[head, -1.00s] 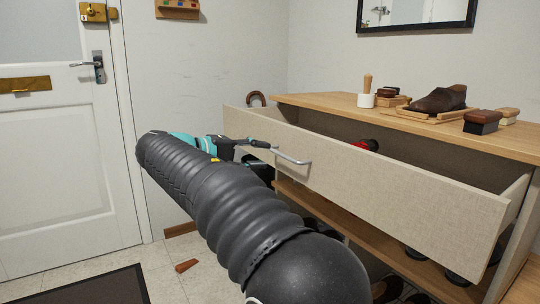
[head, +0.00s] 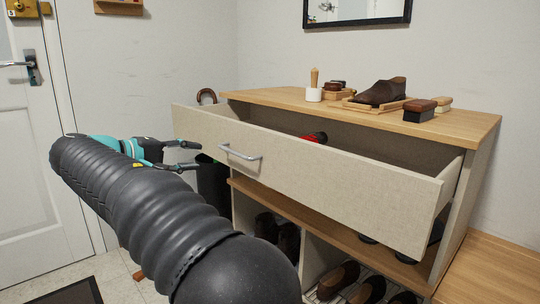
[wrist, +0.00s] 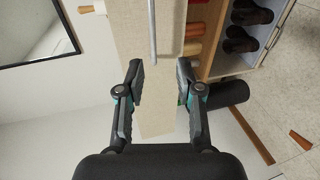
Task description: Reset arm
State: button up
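My gripper (head: 192,156) is open and empty, left of the drawer front and apart from its metal handle (head: 240,153). In the wrist view the two fingers of my gripper (wrist: 159,72) are spread wide. The pale drawer front (wrist: 140,22) shows beyond and between them, with the handle (wrist: 152,35) past the fingertips. The drawer (head: 330,178) is pulled out of the wooden cabinet. A red item (head: 314,137) shows partly inside it; the rest of its contents is hidden by the front panel.
A shoe (head: 381,92), brushes and a white pot (head: 314,94) stand on the cabinet top (head: 455,118). Shoes sit on the lower shelves. A wooden bench (head: 490,270) is at right. A white door (head: 30,170) and a dark mat (head: 75,292) are at left.

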notch_tip(320, 180, down, 11)
jog(key=a+n+g+y, duration=0.1)
jog(key=a+n+y, duration=0.1)
jog(key=n+y, duration=0.1)
jog(key=s+d+f+m+g+y+p, duration=0.1)
jog(key=s+d+f+g, duration=0.15)
jog(key=d, duration=0.25)
jog(key=s+d+f+g+y+p, duration=0.1)
jog(key=s+d+f+g+y, duration=0.1)
jog(key=s+d+f, duration=0.3)
jog(key=s+d+r+m+y+p, duration=0.1)
jog(key=s+d+m, duration=0.3)
jog(key=d, duration=0.6)
jog(key=s+d+r+m+y+p, duration=0.1)
jog(key=s+d+r+m+p, duration=0.2)
jog(key=s+d, duration=0.5)
jog(key=s+d+r+m+y+p, duration=0.1)
jog(key=s+d+m, duration=0.4)
jog(key=d, duration=0.9)
jog(key=shift+s+d+r+g+y+p, duration=0.15)
jog(key=shift+s+r+g+y+p, duration=0.2)
jog(key=shift+s+p, duration=0.6)
